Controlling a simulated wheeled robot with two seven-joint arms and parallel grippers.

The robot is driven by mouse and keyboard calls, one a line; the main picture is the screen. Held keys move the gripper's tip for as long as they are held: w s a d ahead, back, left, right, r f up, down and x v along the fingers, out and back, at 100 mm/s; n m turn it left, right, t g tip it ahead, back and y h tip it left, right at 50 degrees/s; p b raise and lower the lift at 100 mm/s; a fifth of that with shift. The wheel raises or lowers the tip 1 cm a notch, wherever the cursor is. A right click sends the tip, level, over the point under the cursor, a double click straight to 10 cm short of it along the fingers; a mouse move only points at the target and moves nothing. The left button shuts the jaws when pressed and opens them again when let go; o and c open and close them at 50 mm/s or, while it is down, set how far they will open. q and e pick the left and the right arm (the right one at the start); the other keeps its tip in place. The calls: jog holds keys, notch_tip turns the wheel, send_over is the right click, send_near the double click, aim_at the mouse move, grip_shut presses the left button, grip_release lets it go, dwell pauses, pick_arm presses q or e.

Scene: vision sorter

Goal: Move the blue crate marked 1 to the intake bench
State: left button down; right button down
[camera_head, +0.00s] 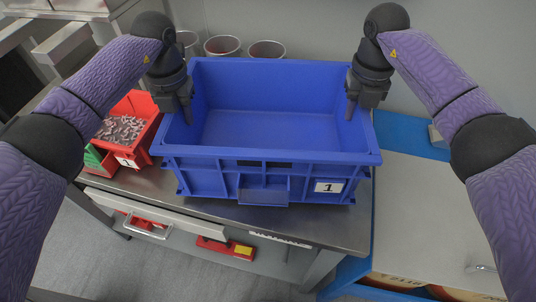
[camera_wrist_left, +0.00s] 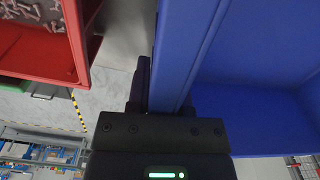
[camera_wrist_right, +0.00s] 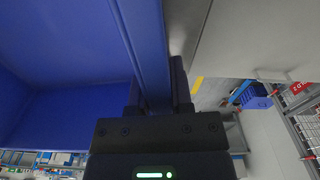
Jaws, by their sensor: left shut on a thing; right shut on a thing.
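The blue crate (camera_head: 265,160), with a white label marked 1 at its front right, is upright and empty over a grey metal bench (camera_head: 335,228). I cannot tell whether its base touches the bench top. My left gripper (camera_head: 187,112) is shut on the crate's left wall; the left wrist view shows the crate rim (camera_wrist_left: 180,60) between its fingers. My right gripper (camera_head: 352,108) is shut on the right wall; the right wrist view shows that rim (camera_wrist_right: 145,50) between its fingers. Which bench is the intake bench is not readable.
A red bin (camera_head: 148,108) of small metal parts, also labelled 1, stands close left of the crate, beside a green bin (camera_head: 98,160). Several grey cups (camera_head: 222,46) stand behind. A blue-framed cabinet with a grey top (camera_head: 430,200) is at the right. Red items lie on the lower shelf.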

pick_arm(q)
jog(key=c, duration=0.9)
grip_release()
jog(key=shift+a+f, duration=0.1)
jog(key=shift+f, duration=0.35)
pick_arm(e)
jog(key=c, duration=0.9)
grip_release()
jog(key=shift+d+f, duration=0.1)
jog(key=shift+f, duration=0.4)
pick_arm(q)
jog(key=o, duration=0.4)
jog(key=shift+r, duration=0.15)
jog(key=shift+c, duration=0.2)
pick_arm(e)
jog(key=o, duration=0.4)
jog(key=shift+r, duration=0.2)
jog(key=shift+c, duration=0.2)
pick_arm(q)
jog(key=shift+r, duration=0.1)
jog(key=r, duration=1.1)
jog(key=shift+w+r, duration=0.35)
pick_arm(e)
jog(key=r, duration=1.2)
jog(key=shift+w, duration=0.3)
